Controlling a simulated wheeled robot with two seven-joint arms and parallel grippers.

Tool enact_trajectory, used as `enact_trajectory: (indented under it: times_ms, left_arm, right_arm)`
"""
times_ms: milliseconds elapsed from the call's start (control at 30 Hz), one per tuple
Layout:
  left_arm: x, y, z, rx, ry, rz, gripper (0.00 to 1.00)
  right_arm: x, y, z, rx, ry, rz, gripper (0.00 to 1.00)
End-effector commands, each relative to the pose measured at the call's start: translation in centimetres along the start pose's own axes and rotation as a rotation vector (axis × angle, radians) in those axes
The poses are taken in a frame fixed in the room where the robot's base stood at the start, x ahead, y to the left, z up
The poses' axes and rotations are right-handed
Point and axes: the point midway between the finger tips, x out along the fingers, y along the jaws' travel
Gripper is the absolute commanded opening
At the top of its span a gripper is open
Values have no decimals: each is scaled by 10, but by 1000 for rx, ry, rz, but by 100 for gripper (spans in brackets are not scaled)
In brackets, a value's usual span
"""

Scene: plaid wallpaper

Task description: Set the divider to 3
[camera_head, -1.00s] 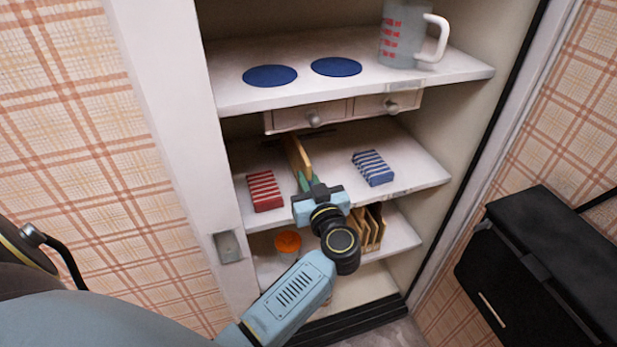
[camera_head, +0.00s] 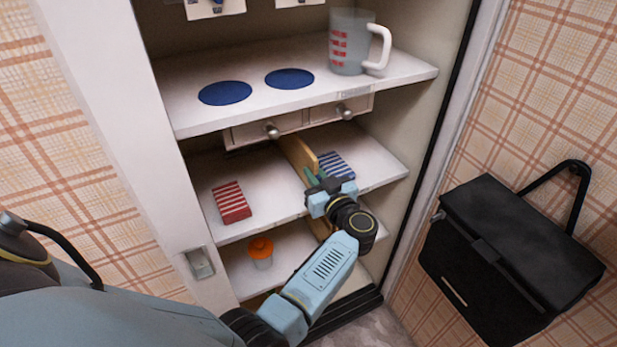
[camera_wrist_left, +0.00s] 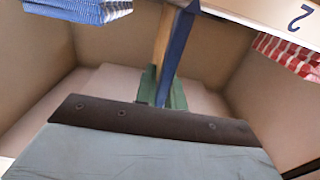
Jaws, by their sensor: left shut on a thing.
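The wooden divider (camera_head: 297,151) stands upright on the middle shelf, between the red striped cloth and the blue striped cloth, close beside the blue one. My left gripper (camera_head: 316,184) is shut on its front end. In the left wrist view, the green fingers (camera_wrist_left: 162,90) clasp the divider (camera_wrist_left: 164,35), with a pointed blue strip (camera_wrist_left: 180,45) along its edge. That view is upside down, and a number 2 (camera_wrist_left: 299,17) shows on the shelf edge, toward the red cloth's side. No 3 is legible. My right gripper is not in view.
The red cloth (camera_head: 231,203) and blue cloth (camera_head: 337,165) lie on the middle shelf (camera_head: 205,169). A measuring jug (camera_head: 348,45) and blue discs stand above, over small knobbed drawers. An orange-topped container (camera_head: 261,250) is below. A black bag (camera_head: 510,258) hangs at right.

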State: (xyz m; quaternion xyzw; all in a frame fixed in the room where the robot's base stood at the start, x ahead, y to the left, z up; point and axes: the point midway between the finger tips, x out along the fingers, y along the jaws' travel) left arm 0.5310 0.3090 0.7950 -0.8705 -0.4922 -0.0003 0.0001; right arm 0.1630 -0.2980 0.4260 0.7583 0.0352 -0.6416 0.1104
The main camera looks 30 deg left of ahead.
Motion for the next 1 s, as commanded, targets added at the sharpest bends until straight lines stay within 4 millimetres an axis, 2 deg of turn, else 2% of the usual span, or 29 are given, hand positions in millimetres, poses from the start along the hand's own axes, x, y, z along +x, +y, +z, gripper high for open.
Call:
enact_trajectory:
  times_ms: [233,267,400,733,1000]
  left_arm:
    - [-1,4,-1,-3,0,10,0]
    - [-1,4,-1,-4,0,10,15]
    - [-1,3,-1,-3,0,9,31]
    - [-6,3,-1,-2,-2,8,31]
    - [-49,3,-2,-2,-4,9,31]
  right_arm:
    - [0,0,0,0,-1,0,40]
    - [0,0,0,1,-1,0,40]
    - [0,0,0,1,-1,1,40]
    - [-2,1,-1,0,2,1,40]
    - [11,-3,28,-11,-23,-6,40]
